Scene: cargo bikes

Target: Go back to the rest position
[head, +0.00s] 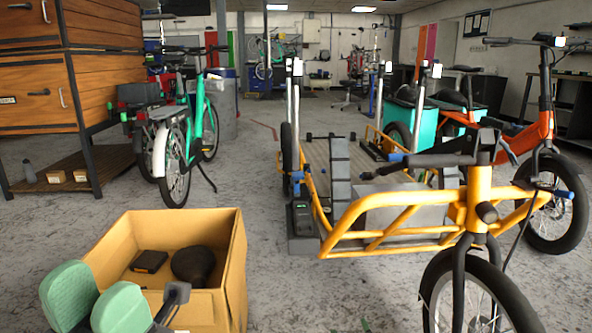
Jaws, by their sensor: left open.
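My left gripper (94,288) shows at the lower left corner, with its two green rounded finger pads apart and nothing seen between them. It is in front of an open cardboard box (238,265) and covers the box's near left part. Inside the box lie a small black block (149,261) and a dark bike saddle (193,264). My right gripper is not in view.
A yellow cargo bike (400,205) with a flat bed stands close at the right. An orange bike (541,131) is behind it. A green bike (196,125) and a wooden drawer unit (110,60) stand at the left. Grey floor is free between box and cargo bike.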

